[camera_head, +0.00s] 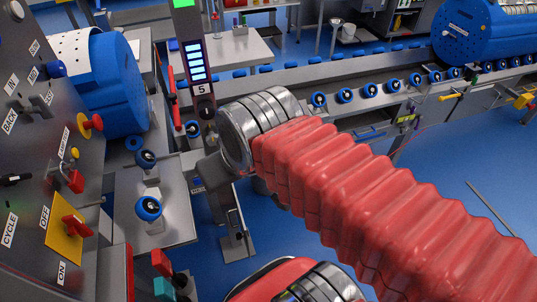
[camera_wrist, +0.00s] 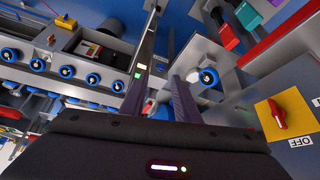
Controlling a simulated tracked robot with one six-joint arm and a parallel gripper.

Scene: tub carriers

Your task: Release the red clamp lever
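I cannot tell for certain which red part is the clamp lever. In the head view a small red lever (camera_head: 75,181) sits on the grey control panel at left. A long red handle (camera_head: 173,100) stands beside the post. A red block-shaped handle (camera_head: 161,262) is low, above a teal one (camera_head: 163,287); similar red (camera_wrist: 223,32) and teal (camera_wrist: 248,15) handles show in the wrist view. My gripper (camera_wrist: 160,76) is open, with its two dark fingers apart and no object held between them. It is mostly hidden behind my wrist in the head view.
The panel also has a red switch on a yellow plate (camera_head: 70,228), marked OFF and ON, and a red-yellow knob (camera_head: 90,125). A post with a lit display (camera_head: 195,60) stands close to my wrist. A roller conveyor (camera_head: 290,75) runs behind. Blue floor (camera_head: 450,165) is open at right.

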